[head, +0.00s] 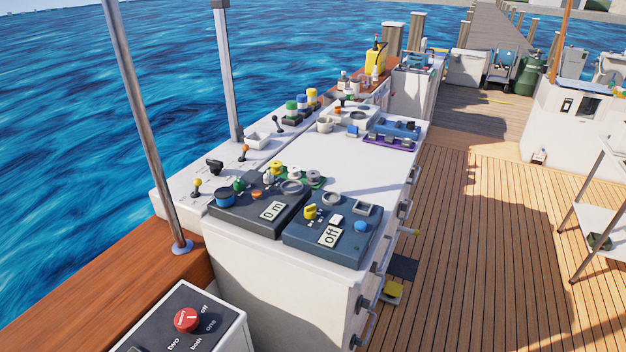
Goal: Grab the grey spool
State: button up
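A small grey round piece (313,177), which may be the grey spool, sits on a green mat (318,185) on the white counter, behind the dark panels. A similar pale grey piece (268,179) stands left of it, beside a yellow spool-like piece (276,168). Grey rings also show on the left dark panel (291,187) and the right blue panel (331,199). The pieces are small, so I cannot tell for sure which one is the spool. My gripper is not in view.
The white counter (375,170) has free room right of the green mat. A purple tray (390,143) with blue and grey pieces lies farther back. Metal poles (140,120) rise at the left. Levers (244,152) line the sea-side ledge.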

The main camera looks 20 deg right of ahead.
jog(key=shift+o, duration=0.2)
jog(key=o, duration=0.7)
